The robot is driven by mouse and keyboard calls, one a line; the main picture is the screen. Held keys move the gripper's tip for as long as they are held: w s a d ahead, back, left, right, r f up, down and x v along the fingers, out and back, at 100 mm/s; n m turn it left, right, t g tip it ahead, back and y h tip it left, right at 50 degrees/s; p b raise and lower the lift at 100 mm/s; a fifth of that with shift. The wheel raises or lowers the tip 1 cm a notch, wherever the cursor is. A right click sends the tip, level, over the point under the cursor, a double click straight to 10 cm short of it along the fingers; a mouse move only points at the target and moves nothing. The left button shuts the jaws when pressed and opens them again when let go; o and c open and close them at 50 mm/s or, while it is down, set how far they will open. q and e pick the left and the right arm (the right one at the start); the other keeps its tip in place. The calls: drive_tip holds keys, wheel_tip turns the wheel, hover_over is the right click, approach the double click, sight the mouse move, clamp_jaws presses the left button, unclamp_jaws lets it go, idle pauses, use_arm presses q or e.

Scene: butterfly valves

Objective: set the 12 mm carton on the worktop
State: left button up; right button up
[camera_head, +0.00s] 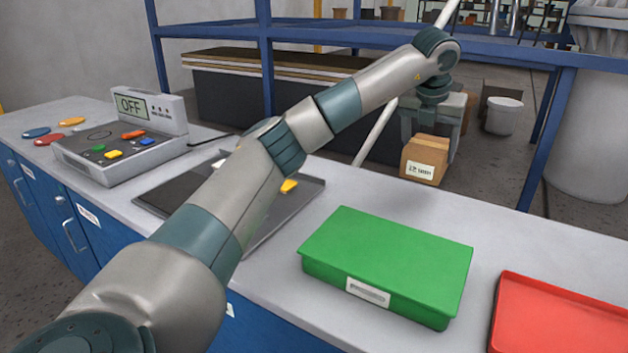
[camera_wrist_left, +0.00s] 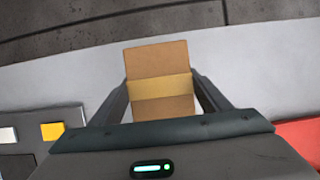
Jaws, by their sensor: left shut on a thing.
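A small brown carton (camera_head: 425,160) with a white label hangs from my left gripper (camera_head: 428,122) near the far edge of the worktop (camera_head: 520,223). The label print is too small to read. A soft shadow lies on the worktop below and left of it, and the carton looks raised above the surface. In the left wrist view the carton (camera_wrist_left: 160,78) shows a tan tape strip and sits between the two fingers, which are shut on it. My right gripper is not in view.
A green lidded box (camera_head: 390,262) stands in front of the carton, with a red tray (camera_head: 560,318) to its right. A dark tray (camera_head: 300,210) with a yellow piece lies left. A device reading OFF (camera_head: 130,105) stands farther left. Bare worktop lies behind the green box.

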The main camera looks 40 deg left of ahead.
use_arm(q)
drive_tip(key=shift+a, duration=0.1)
